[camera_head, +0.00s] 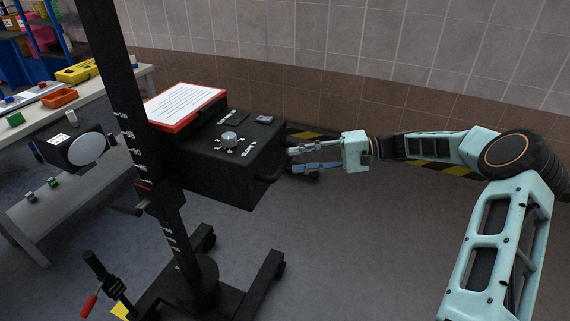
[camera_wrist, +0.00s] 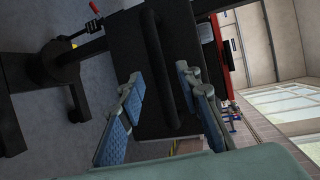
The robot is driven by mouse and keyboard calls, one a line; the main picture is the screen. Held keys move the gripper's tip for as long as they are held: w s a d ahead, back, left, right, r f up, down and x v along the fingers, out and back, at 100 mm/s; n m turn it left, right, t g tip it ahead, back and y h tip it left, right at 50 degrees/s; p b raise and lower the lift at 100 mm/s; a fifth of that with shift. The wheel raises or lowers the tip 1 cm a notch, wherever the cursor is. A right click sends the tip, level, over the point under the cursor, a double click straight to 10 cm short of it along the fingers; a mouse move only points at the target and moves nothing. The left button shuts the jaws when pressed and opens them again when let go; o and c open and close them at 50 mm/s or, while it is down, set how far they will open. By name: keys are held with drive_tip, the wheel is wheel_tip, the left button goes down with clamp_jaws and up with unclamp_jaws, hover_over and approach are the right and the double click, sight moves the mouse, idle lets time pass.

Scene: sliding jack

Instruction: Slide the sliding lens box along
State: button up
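The sliding lens box (camera_head: 218,177) is a black box with a grey knob on top, mounted on a black upright column (camera_head: 125,85) with a white scale. A round white lens (camera_head: 87,148) shows left of the column. A black bar handle (camera_head: 270,172) is on the box's right side; in the wrist view the handle (camera_wrist: 152,45) runs lengthwise across the box face. My gripper (camera_head: 292,160) is just right of the handle, fingers pointing at the box. In the wrist view my gripper (camera_wrist: 160,76) is open, its blue-padded fingers on either side of the handle's line. Contact cannot be told.
A white sheet in a red frame (camera_head: 185,104) lies on top behind the knob. A red-handled crank (camera_head: 90,304) sits low at left, above the wheeled base (camera_head: 262,285). A workbench (camera_head: 25,200) stands at left. A tiled wall (camera_head: 330,45) is behind; floor at right is clear.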

sight(289, 161)
drive_tip(key=shift+s+a+f, duration=0.1)
drive_tip(key=shift+a+f, duration=0.1)
drive_tip(key=shift+a, duration=0.9)
drive_tip(key=shift+s+a+f, duration=0.1)
drive_tip(key=shift+a+f, duration=0.1)
drive_tip(key=shift+a, duration=0.85)
drive_tip(key=shift+c, duration=0.5)
clamp_jaws()
